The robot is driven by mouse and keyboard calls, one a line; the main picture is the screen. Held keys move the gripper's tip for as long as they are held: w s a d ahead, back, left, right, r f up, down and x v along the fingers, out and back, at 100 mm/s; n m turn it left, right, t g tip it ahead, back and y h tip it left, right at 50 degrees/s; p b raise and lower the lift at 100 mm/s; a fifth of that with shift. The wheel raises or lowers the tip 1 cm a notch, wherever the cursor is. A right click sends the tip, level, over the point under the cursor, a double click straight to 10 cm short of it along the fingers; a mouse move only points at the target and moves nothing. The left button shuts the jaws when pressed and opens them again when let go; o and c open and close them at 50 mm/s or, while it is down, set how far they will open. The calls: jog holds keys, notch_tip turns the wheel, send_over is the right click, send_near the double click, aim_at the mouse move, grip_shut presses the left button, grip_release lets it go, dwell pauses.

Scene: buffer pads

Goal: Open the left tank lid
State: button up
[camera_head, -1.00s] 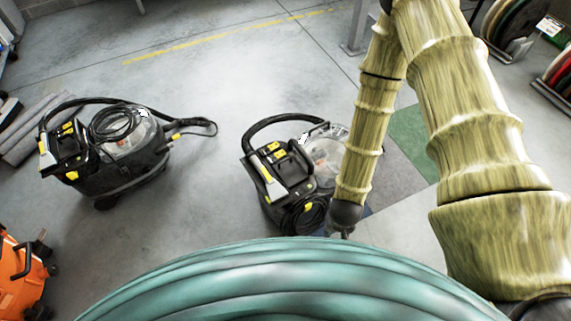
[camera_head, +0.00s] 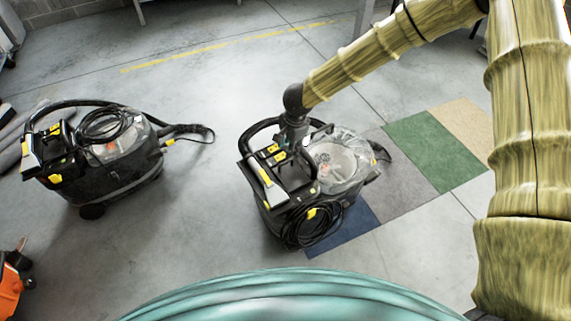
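Two black carpet-cleaning machines with yellow parts stand on the floor. The left machine (camera_head: 105,170) has a clear tank lid (camera_head: 128,140) that looks shut, partly covered by a coiled black hose. The right machine (camera_head: 285,205) has a clear round tank lid (camera_head: 345,165), which also looks shut. My gripper (camera_head: 298,142) is over the right machine, by the handle area beside its clear lid, and well away from the left machine. The gripper is small and dark against the black machine, so I cannot tell whether its fingers are open or touching anything.
Carpet samples, including a green one (camera_head: 433,150) and a blue one (camera_head: 342,226), lie right of the right machine. Part of an orange machine (camera_head: 12,290) shows at the lower left. The floor between the two machines is clear.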

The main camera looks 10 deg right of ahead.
jog(key=b, duration=0.2)
send_over(291, 173)
jog(key=w+a, duration=0.2)
notch_tip(291, 173, down, 10)
jog(key=shift+s+d+f, duration=0.1)
jog(key=shift+f, duration=0.1)
grip_shut()
